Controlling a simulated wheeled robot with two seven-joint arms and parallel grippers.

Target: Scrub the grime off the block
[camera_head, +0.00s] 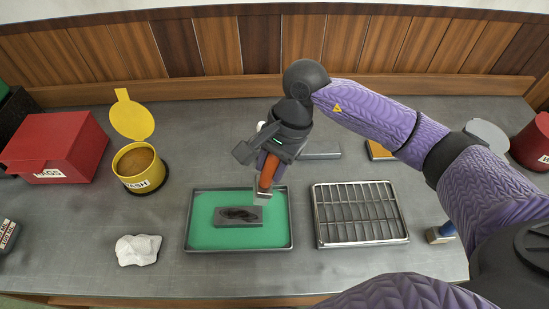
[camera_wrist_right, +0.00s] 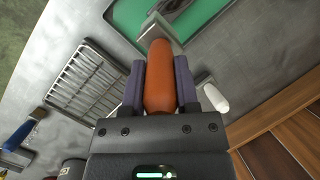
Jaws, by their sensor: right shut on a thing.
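A grey block (camera_head: 225,220) with a black grime patch on top lies in a green-floored tray (camera_head: 201,239). My right gripper (camera_head: 270,165) is shut on the orange handle of a tool (camera_head: 267,172). It points down, with its pale grey head (camera_head: 262,198) at or just above the block's far right part; I cannot tell if they touch. In the right wrist view the orange handle (camera_wrist_right: 158,75) sits between the two purple-grey fingers (camera_wrist_right: 159,85). The tool's head partly hides the tray there. My left gripper is not in view.
A wire rack (camera_head: 360,213) stands right of the tray, with a blue-handled brush (camera_head: 441,233) beyond it. A white crumpled rag (camera_head: 137,250), an open yellow bin (camera_head: 138,167) and a red box (camera_head: 58,148) are to the left. A wooden wall (camera_head: 180,48) closes the back.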

